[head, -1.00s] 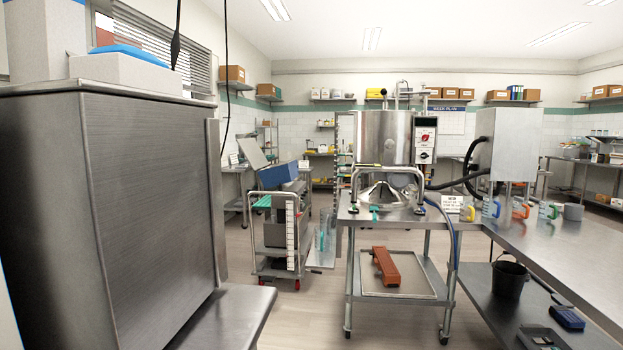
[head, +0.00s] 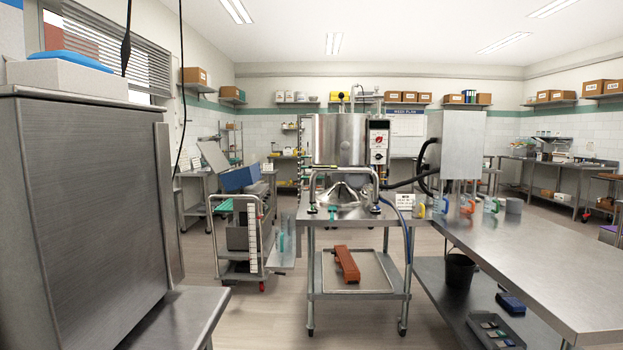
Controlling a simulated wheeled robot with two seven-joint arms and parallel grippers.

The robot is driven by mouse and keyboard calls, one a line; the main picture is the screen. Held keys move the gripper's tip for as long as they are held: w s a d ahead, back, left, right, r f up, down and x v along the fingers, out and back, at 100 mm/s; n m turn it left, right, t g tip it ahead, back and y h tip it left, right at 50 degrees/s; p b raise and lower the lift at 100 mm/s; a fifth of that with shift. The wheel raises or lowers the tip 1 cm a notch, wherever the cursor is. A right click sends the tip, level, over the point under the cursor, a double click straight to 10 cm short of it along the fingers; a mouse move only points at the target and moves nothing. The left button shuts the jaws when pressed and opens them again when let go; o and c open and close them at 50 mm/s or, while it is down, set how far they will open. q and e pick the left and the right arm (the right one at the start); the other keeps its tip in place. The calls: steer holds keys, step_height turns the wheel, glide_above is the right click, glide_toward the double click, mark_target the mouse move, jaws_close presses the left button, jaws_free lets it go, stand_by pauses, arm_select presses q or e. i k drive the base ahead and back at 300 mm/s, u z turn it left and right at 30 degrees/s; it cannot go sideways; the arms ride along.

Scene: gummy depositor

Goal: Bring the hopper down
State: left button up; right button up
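A large steel cylindrical hopper (head: 339,139) stands above a steel table on casters (head: 349,215) in the middle of the head view. A control box (head: 379,144) with a red knob is fixed at its right side. Below the hopper is a conical steel part (head: 343,194) inside a tubular frame (head: 313,182). I cannot tell whether the hopper and the cone touch. A terracotta-coloured bar (head: 346,263) lies on a tray on the table's lower shelf. Neither of my grippers shows in the view.
A big steel cabinet (head: 90,200) fills the left side. A cart (head: 240,235) with a blue-topped machine stands left of the hopper table. A long steel bench (head: 540,260) with several jugs runs to the right. Open floor (head: 265,315) lies in front.

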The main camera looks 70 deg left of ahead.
mark_target(248, 174)
steer(key=z, duration=0.25)
steer(key=i, duration=6.35)
steer(key=u, duration=2.65)
steer(key=i, duration=6.7)
